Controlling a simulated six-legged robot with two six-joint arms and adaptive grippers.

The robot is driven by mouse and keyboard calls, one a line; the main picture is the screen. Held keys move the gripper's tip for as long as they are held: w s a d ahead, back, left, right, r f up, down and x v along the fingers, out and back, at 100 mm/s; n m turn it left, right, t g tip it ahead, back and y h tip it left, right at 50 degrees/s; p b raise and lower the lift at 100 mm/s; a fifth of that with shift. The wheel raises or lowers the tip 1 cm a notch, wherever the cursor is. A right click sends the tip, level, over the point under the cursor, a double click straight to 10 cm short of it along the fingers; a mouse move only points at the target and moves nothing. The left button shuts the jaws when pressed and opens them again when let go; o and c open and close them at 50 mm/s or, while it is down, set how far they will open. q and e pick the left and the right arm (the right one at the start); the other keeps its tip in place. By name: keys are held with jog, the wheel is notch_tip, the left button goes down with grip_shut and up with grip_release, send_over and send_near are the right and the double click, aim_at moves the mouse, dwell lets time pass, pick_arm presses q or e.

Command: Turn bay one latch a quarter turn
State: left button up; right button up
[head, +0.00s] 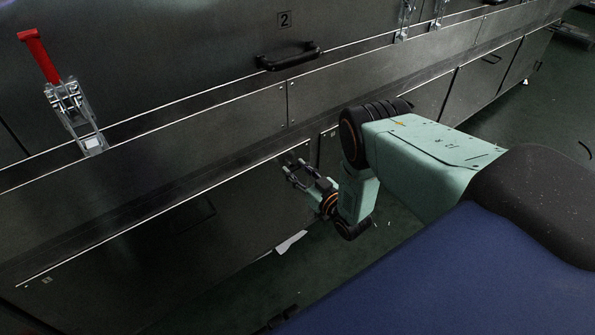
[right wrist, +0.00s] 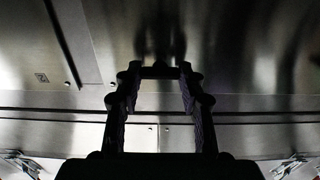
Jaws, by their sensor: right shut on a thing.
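My right gripper (head: 296,170) reaches to the top right corner of a dark lower door (head: 120,240) on the machine's front. In the right wrist view its two dark fingers (right wrist: 160,73) close on a small dark piece at their tips. That piece is in the place of a latch, but it is too dark to tell its shape or which way it is turned. The fingers hide most of it in the head view. My left gripper is not in view.
A red-handled toggle clamp (head: 67,95) stands at the upper left. A black handle (head: 287,56) sits under a plate marked 2 (head: 284,19). A white scrap (head: 290,242) lies on the green floor (head: 240,290). More lower doors continue to the right.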

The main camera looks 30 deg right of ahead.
jog(key=shift+n, duration=0.3)
jog(key=n+p, duration=0.1)
jog(key=n, duration=0.2)
jog(key=shift+a+n, duration=0.1)
jog(key=shift+n, duration=0.3)
jog(key=n+p, duration=0.1)
jog(key=n, duration=0.8)
jog(key=shift+p, duration=0.4)
jog(key=shift+f+n+p, duration=0.1)
jog(key=shift+n+p, duration=0.25)
jog(key=shift+n, duration=1.95)
jog(key=o, duration=1.2)
jog(key=shift+c, duration=0.2)
